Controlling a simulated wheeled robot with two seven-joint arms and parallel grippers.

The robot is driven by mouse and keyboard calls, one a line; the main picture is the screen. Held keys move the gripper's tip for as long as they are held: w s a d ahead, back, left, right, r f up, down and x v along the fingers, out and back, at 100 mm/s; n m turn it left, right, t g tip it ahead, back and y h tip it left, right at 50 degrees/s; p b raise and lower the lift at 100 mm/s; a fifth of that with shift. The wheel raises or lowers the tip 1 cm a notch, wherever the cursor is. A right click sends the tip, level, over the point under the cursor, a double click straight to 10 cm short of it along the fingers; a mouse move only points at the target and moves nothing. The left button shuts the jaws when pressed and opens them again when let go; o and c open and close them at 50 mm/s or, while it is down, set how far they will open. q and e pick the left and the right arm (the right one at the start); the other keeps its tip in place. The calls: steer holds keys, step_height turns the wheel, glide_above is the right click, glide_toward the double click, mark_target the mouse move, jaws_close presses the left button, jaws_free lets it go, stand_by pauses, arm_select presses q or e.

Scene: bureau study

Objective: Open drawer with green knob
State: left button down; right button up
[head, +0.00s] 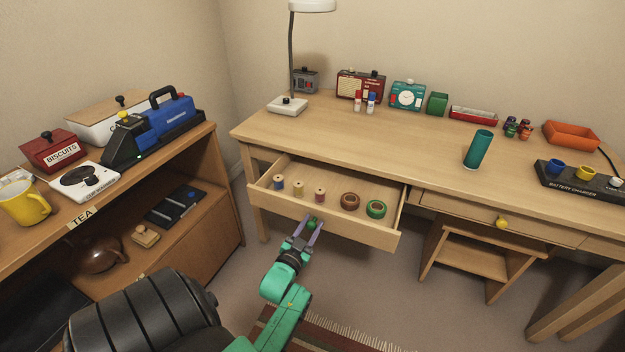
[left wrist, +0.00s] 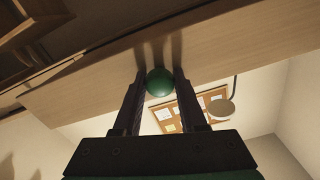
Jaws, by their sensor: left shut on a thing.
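The drawer (head: 335,222) under the left part of the wooden desk stands pulled out, with its inside in view. Its green knob (head: 313,222) is on the middle of the drawer front. My left gripper (head: 308,226) is shut on the green knob. In the left wrist view the green knob (left wrist: 159,82) sits between the two fingers, against the wooden drawer front (left wrist: 215,55). Inside the drawer lie several spools (head: 298,188), a brown ring (head: 350,201) and a green ring (head: 376,209). My right gripper is not in view.
A second drawer with a yellow knob (head: 502,222) is closed, to the right. The desk top (head: 400,135) carries a lamp (head: 288,106), a green cylinder (head: 478,149) and a battery charger (head: 580,178). A low cabinet (head: 190,145) stands left. A stool (head: 470,255) is under the desk.

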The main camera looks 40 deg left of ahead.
arm_select(q)
steer(key=shift+s, duration=0.1)
steer(key=shift+c, duration=2.3)
jaws_free()
steer(key=shift+s+d+p, duration=0.2)
steer(key=shift+s+p, duration=0.25)
steer(key=shift+s, duration=0.05)
steer(key=p+v, duration=0.5)
steer(key=v, duration=0.8)
steer(key=shift+s+d, duration=0.15)
steer(key=shift+s, duration=0.05)
steer(key=shift+f, duration=0.1)
